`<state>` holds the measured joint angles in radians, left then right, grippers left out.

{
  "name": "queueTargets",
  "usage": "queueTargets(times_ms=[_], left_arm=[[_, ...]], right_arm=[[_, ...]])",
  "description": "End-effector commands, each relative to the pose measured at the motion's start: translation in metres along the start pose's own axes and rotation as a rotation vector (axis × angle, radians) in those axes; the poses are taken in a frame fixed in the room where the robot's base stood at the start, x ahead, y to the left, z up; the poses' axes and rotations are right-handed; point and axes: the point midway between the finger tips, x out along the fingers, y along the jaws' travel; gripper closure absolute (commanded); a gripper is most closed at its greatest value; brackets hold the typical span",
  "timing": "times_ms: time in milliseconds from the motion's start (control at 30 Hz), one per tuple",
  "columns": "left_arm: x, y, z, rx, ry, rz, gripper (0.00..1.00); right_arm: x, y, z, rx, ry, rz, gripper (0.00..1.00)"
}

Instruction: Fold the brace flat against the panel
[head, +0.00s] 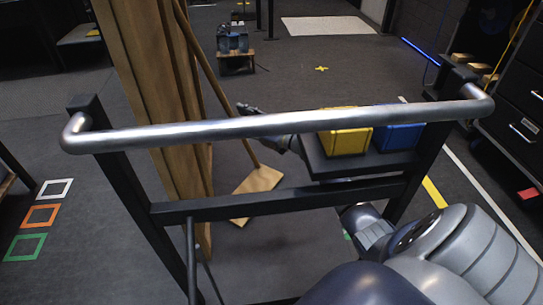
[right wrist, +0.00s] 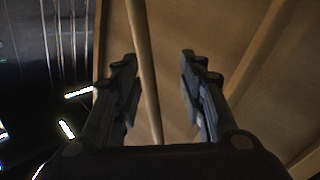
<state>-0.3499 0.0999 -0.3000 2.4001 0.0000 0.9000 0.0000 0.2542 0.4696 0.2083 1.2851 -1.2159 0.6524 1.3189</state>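The wooden panel (head: 140,70) stands upright, left of centre in the head view. The brace (head: 203,52) is a thin wooden rod slanting away from the panel down to a flat wooden piece (head: 258,180) on the floor. My right gripper (head: 243,108) is beyond the metal bar, close to the brace and partly hidden by the bar. In the right wrist view, the right gripper (right wrist: 158,58) is open. The brace (right wrist: 143,60) runs between its fingers, nearer the left one, with the panel (right wrist: 215,30) behind. Contact cannot be told. My left gripper is not in view.
A black frame (head: 250,205) with a silver bar (head: 280,125) crosses in front. Its shelf carries a yellow box (head: 345,140) and a blue box (head: 398,137). Dark drawers (head: 515,110) stand at the right. Floor at left is open, with coloured square outlines (head: 40,215).

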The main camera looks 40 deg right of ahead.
Motion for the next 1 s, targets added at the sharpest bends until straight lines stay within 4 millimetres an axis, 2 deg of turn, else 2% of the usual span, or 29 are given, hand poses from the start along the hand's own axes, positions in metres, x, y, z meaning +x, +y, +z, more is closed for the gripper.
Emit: queueTargets(times_ms=[33, 100, 533, 1000], left_arm=[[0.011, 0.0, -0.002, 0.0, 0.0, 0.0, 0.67], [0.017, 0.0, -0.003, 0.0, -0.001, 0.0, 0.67], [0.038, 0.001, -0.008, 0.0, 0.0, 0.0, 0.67], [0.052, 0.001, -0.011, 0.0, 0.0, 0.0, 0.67]], right_arm=[[-0.008, -0.004, -0.007, 0.009, -0.017, -0.003, 0.62], [-0.018, -0.012, -0.009, 0.024, -0.039, -0.002, 0.62], [-0.049, -0.044, -0.019, 0.027, -0.125, 0.251, 0.62], [-0.142, -0.066, -0.028, 0.025, -0.129, 0.247, 0.62]])
